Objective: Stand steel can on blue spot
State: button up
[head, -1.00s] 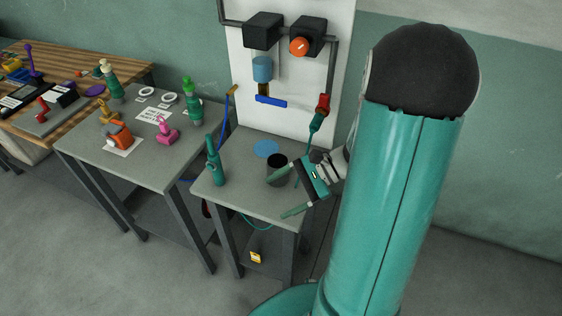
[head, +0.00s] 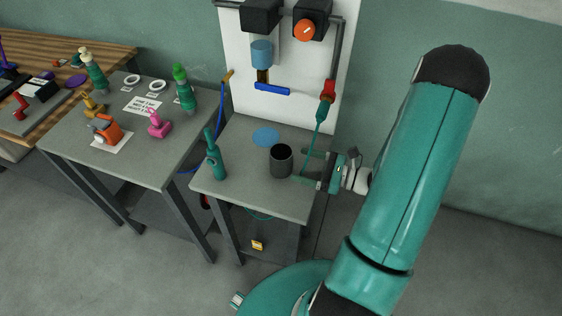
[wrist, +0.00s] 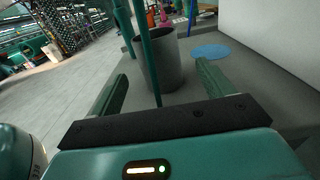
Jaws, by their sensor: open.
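The steel can (head: 281,161) is a dark grey open cylinder standing upright on the small grey table. The blue spot (head: 266,137) is a flat disc on the same table, behind the can and a little to its left. My gripper (head: 312,168) is open just right of the can, its fingers pointing at it. In the wrist view the can (wrist: 159,60) stands beyond my finger tips, roughly between their lines, and apart from them as far as I can tell. The blue spot (wrist: 211,52) shows to the right of the can there.
A teal bottle (head: 215,160) stands at the table's left. A thin teal hose with a red-topped nozzle (head: 325,95) hangs between can and gripper, crossing the wrist view. A white panel with pipes (head: 300,65) rises behind. Another table (head: 130,150) at left holds several tools.

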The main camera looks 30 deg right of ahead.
aim_at(281, 158)
jog(key=x, duration=0.7)
jog(key=shift+a, duration=0.25)
jog(key=shift+w, duration=0.1)
jog(key=c, duration=1.2)
jog(key=shift+o, duration=0.2)
jog(key=shift+r, duration=0.2)
